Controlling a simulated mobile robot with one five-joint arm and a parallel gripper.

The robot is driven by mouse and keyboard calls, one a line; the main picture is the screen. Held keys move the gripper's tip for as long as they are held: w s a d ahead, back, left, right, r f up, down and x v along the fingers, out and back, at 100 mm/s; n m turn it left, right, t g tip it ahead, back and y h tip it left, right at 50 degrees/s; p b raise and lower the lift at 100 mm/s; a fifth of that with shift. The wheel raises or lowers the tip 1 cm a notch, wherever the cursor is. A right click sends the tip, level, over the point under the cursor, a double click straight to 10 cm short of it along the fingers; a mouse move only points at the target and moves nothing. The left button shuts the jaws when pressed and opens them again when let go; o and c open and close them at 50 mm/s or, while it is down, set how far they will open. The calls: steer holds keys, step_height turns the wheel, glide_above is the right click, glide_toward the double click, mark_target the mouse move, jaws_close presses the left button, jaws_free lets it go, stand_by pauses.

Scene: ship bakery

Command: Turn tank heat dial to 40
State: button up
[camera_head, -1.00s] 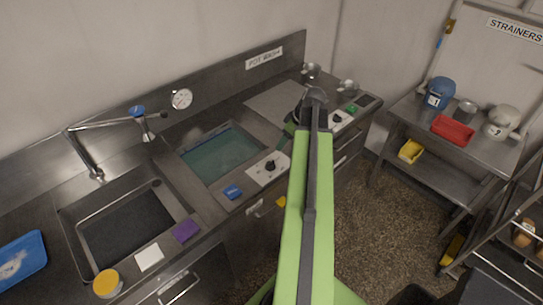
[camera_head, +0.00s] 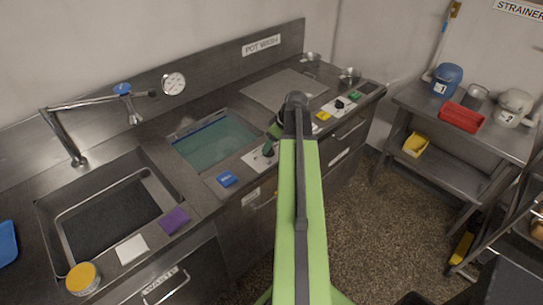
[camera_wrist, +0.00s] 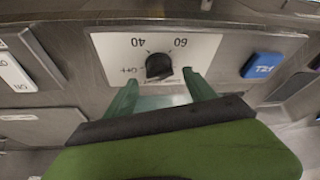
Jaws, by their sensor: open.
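The tank heat dial is a black knob (camera_wrist: 158,66) on a white plate (camera_wrist: 205,43) marked OFF, 40 and 60. Its pointer direction cannot be made out clearly in the wrist view. My gripper (camera_wrist: 159,79) is open, with one green finger at each side of the knob's near side. No firm contact is visible. In the head view the dial plate (camera_head: 254,161) sits on the front counter edge beside the water tank (camera_head: 214,143), and a green fingertip (camera_head: 268,149) covers most of the knob.
A blue block (camera_head: 227,179) lies by the plate and also shows in the wrist view (camera_wrist: 262,66). A second dial plate (camera_head: 338,106) is to the right. Floor is open in front.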

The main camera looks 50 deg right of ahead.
steer(key=b+x, duration=0.1)
steer(key=x, duration=0.1)
steer(key=shift+w+f, duration=0.1)
steer(key=shift+f, duration=0.2)
steer(key=shift+r, duration=0.15)
